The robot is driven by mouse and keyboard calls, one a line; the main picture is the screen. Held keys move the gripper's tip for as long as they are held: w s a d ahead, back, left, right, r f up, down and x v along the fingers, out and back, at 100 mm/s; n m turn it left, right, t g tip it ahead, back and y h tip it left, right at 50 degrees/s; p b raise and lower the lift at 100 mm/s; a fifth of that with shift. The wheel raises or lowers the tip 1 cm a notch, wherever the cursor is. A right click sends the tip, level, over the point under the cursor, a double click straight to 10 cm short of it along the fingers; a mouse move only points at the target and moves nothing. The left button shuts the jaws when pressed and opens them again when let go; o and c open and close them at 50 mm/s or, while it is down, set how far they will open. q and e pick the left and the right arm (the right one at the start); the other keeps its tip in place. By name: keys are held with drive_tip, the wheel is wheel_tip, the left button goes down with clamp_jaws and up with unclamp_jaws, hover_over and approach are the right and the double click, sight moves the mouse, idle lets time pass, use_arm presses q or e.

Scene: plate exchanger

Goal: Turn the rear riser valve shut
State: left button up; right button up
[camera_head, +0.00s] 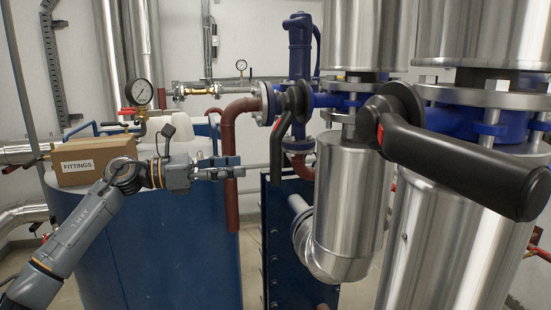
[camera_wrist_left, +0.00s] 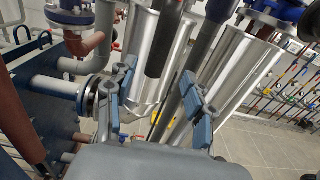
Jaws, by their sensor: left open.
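The rear riser valve's black lever (camera_head: 278,146) hangs down from its round hub (camera_head: 296,100) in the head view. My left gripper (camera_head: 240,167) is left of the lever, pointing right at about the height of its lower end. A visible gap separates them in the picture. In the left wrist view my left gripper (camera_wrist_left: 160,72) has its two fingers spread apart, with nothing held. A dark bar that looks like the lever (camera_wrist_left: 164,42) comes down from the top, ahead of the gap between the fingers. My right gripper is not in view.
A nearer valve has a big black lever (camera_head: 465,165) reaching right across the foreground. Shiny clad pipes (camera_head: 352,190) stand behind it. A brown-red pipe (camera_head: 230,200) runs down behind my left gripper. A FITTINGS box (camera_head: 95,160) sits on a blue tank (camera_head: 170,260).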

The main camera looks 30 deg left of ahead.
sight(270, 161)
use_arm(q)
drive_tip(key=p+x, duration=0.5)
drive_tip(key=x, duration=0.4)
drive_tip(key=shift+w+d+r, duration=0.1)
drive_tip(key=shift+w+r, duration=0.05)
drive_tip(key=shift+r, duration=0.05)
drive_tip(key=shift+w+d+f, duration=0.15)
drive_tip(key=shift+w+d, duration=0.2)
clamp_jaws()
